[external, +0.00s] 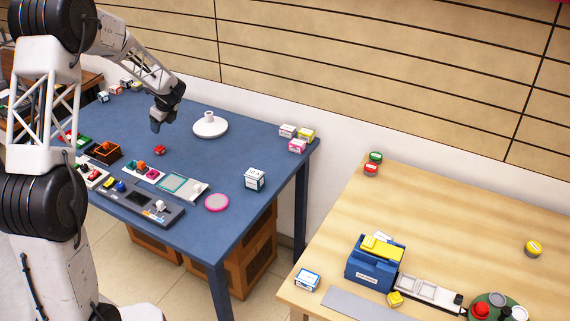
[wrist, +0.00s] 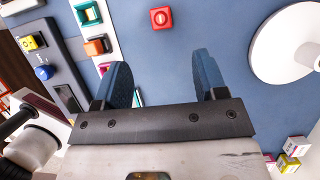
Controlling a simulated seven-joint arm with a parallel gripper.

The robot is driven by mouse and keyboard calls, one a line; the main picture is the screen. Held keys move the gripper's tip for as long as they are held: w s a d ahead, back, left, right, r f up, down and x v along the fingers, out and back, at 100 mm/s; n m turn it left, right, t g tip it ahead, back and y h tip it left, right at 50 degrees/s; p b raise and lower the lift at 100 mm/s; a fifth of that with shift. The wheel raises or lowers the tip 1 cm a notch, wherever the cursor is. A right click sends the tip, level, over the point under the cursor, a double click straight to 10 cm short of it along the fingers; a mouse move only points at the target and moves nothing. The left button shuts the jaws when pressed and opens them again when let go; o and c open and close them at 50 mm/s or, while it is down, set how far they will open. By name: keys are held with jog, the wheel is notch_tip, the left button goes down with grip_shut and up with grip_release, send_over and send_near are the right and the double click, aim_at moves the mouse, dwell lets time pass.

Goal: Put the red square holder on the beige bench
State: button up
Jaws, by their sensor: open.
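The red square holder (external: 160,149) lies on the blue table (external: 224,160), with free surface around it. In the wrist view the holder (wrist: 162,14) is a small red square with a round mark on top, ahead of the gap between my fingers. My gripper (external: 157,126) is above the blue table, over and slightly behind the holder. In the wrist view the fingers of my gripper (wrist: 162,75) are apart with nothing between them. The beige bench (external: 452,225) stands at the right, separate from the blue table.
A white round-based stand (external: 210,127) is right of my gripper. Modules and a grey panel (external: 142,203) line the blue table's front. Small boxes (external: 297,146) sit at its right corner. The bench holds a blue box (external: 374,262) and jars; its middle is clear.

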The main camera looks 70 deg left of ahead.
send_over(159, 145)
jog(key=w+d, duration=0.2)
jog(key=shift+f, duration=2.3)
jog(key=shift+x, duration=1.3)
jog(key=shift+a, duration=0.1)
jog(key=shift+x, duration=2.6)
jog(key=shift+a, duration=0.15)
